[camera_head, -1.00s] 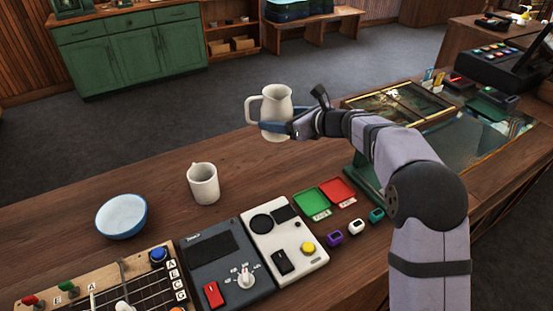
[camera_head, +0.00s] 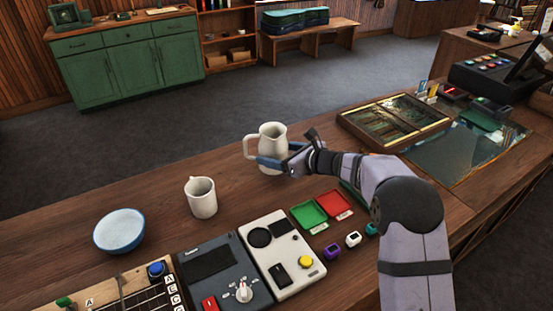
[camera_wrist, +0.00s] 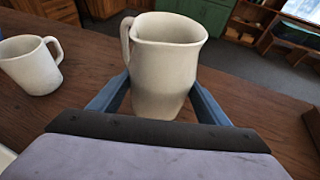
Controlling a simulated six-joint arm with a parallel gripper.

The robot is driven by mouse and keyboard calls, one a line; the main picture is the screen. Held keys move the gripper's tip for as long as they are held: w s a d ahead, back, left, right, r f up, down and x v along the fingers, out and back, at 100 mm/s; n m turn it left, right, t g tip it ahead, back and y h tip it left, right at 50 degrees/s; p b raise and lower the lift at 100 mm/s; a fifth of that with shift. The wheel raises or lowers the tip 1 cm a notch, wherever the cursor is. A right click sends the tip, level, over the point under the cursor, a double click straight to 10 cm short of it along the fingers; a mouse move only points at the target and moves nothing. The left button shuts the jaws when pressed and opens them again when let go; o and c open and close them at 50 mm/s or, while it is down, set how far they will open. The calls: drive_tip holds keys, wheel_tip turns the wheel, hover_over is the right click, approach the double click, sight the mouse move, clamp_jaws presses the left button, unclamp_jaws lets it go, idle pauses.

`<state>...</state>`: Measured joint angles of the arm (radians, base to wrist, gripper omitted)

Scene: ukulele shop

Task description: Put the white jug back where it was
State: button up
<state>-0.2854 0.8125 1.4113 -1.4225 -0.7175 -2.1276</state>
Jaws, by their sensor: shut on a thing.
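The white jug (camera_head: 271,142), tall with a handle on its left, is upright in my gripper (camera_head: 275,163). The blue fingers are on both sides of its body, and the jug also shows in the wrist view (camera_wrist: 165,65) between them. The jug is low over the wooden counter near its far edge; I cannot tell whether its base touches the wood. A smaller white mug-like pitcher (camera_head: 202,198) stands on the counter to its left, apart from it, and also shows in the wrist view (camera_wrist: 30,66).
A blue bowl (camera_head: 119,231) sits farther left. Nearer me are a dark device (camera_head: 222,270), a white device (camera_head: 284,257), a green tray (camera_head: 308,214) and a red tray (camera_head: 335,203). A framed display (camera_head: 395,122) lies to the right. Bare counter (camera_head: 160,190) surrounds the pitcher.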

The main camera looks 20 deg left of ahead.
drive_tip(key=shift+f, duration=1.1)
drive_tip(key=shift+f, duration=0.2)
drive_tip(key=o, duration=1.5)
drive_tip(key=shift+o, duration=0.2)
drive_tip(key=shift+r, duration=0.15)
drive_tip(key=shift+s+d+r, duration=0.1)
drive_tip(key=shift+s+d, duration=0.1)
drive_tip(key=shift+d, duration=0.3)
drive_tip(key=b+v, duration=0.3)
drive_tip(key=v, duration=0.8)
